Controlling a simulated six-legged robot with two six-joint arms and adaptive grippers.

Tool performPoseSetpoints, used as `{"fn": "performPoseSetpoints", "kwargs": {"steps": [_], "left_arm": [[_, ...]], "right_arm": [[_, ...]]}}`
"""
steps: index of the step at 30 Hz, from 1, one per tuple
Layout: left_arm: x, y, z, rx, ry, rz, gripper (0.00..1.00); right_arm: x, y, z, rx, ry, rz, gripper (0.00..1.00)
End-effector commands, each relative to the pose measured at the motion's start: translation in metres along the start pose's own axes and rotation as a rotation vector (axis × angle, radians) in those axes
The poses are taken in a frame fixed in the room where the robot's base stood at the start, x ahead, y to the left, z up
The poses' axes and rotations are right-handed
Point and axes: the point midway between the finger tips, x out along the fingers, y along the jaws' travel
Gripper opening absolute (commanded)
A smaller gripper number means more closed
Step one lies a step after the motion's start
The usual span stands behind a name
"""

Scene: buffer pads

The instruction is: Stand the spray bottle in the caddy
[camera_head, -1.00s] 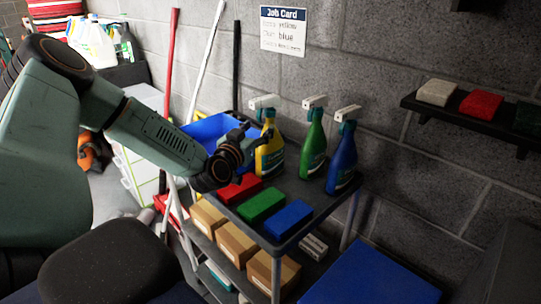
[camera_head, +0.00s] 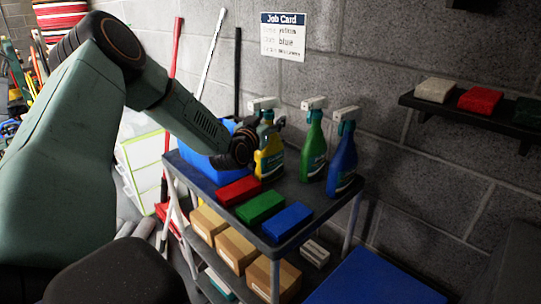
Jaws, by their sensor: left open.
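Three spray bottles with white trigger heads stand upright at the back of the cart top: a yellow one (camera_head: 269,164), a green one (camera_head: 313,152) and a blue one (camera_head: 342,160). The blue open caddy (camera_head: 190,149) stands at the left of the cart top, partly hidden behind my left arm. My left gripper (camera_head: 270,128) is open at the upper part of the yellow bottle and partly covers it; I cannot tell whether they touch. My right gripper is not in view.
Red (camera_head: 239,191), green (camera_head: 260,206) and blue (camera_head: 287,222) blocks lie along the cart's (camera_head: 318,213) front. Cardboard boxes (camera_head: 236,250) sit below. A job card (camera_head: 283,37) on the wall reads partly "yellow" and "blue". A wall shelf (camera_head: 465,113) holds more blocks.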

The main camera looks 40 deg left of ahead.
Motion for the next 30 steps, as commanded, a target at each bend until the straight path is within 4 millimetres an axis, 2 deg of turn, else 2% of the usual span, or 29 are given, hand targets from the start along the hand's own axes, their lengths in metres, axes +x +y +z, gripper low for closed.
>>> {"fn": "performPoseSetpoints", "kwargs": {"steps": [10, 30], "left_arm": [[0.0051, 0.0012, -0.0003, -0.002, 0.0, 0.0, 0.56], [0.0047, 0.0012, 0.0006, -0.002, -0.002, 0.0, 0.0]], "right_arm": [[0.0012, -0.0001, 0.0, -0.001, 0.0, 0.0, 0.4], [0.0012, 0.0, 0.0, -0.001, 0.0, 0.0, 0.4]]}}
